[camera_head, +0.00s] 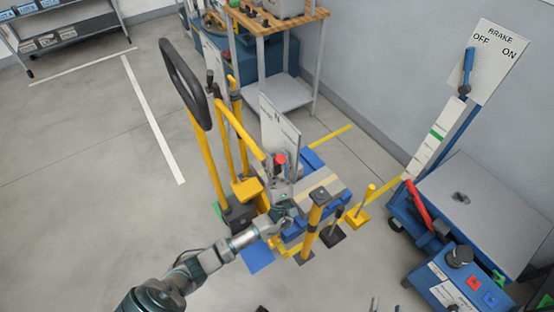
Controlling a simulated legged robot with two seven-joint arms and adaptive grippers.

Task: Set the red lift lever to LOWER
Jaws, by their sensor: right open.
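The red lift lever's red knob (280,159) shows near the middle of the head view, in front of an upright pale plate (279,130). The plate faces mostly sideways; its lettering is too small to read except perhaps an N. My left gripper (284,203) is at the end of the arm from the lower left, just below the knob, among the yellow posts. Its fingers blend into the grey parts there, so I cannot tell whether it touches the lever. My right gripper (374,304) shows only fingertips at the bottom edge, open and apart from the lever.
A black loop handle (184,82) and yellow posts (205,150) stand left of the lever. A blue cart (480,215) with a red bar (418,204) and a BRAKE plate (492,58) stands right. A wooden-topped table (262,20) is behind. Floor at left is clear.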

